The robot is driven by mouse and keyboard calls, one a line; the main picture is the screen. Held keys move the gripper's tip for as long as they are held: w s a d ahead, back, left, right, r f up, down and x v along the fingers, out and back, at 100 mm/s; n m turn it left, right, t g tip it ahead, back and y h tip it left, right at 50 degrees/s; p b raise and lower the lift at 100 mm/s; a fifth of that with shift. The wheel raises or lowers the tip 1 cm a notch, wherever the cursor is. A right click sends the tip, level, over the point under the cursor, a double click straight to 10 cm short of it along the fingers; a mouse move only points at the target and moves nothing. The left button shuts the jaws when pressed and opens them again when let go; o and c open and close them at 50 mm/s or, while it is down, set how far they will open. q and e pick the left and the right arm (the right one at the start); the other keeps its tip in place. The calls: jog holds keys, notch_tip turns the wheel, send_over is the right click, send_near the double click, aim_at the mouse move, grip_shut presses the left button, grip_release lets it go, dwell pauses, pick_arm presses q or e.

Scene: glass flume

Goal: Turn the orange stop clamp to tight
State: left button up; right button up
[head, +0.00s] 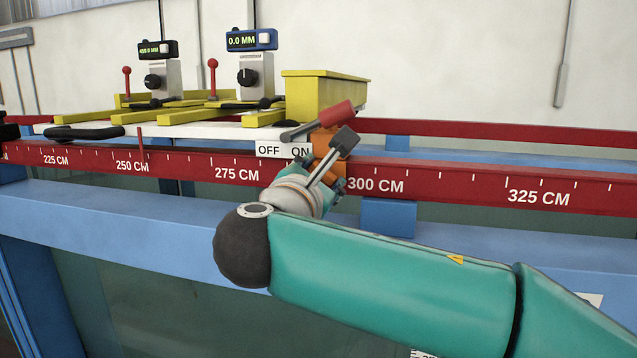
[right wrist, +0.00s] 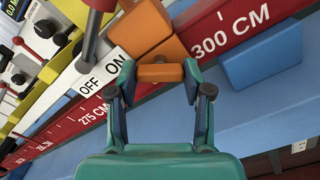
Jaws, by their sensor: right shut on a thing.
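The orange stop clamp (head: 326,143) sits on the red scaled rail between the 275 and 300 CM marks, beside the OFF/ON label (head: 284,150). In the right wrist view, its orange blocks (right wrist: 143,27) are close up, with a short orange bar (right wrist: 160,73) on the near side. My right gripper (right wrist: 159,76) is shut on this bar, one finger at each end. In the head view, my right gripper (head: 327,188) is partly hidden behind its own wrist, and the lower clamp is covered. My left gripper is not in view.
A red-handled grey lever (head: 332,118) stands close above the clamp. A yellow box (head: 325,95) and two gauge stands with displays (head: 252,39) are behind. A blue block (head: 388,217) sits under the rail to the right. The rail's right stretch is clear.

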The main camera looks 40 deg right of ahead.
jog(key=shift+f+m+b, duration=0.2)
jog(key=shift+m+b, duration=3.75)
jog(key=shift+m, duration=2.45)
jog(key=o, duration=1.2)
jog(key=shift+c, duration=0.2)
jog(key=shift+r, duration=0.1)
jog(key=shift+a, duration=0.1)
jog(key=v, duration=1.1)
jog(key=shift+s+a, duration=0.3)
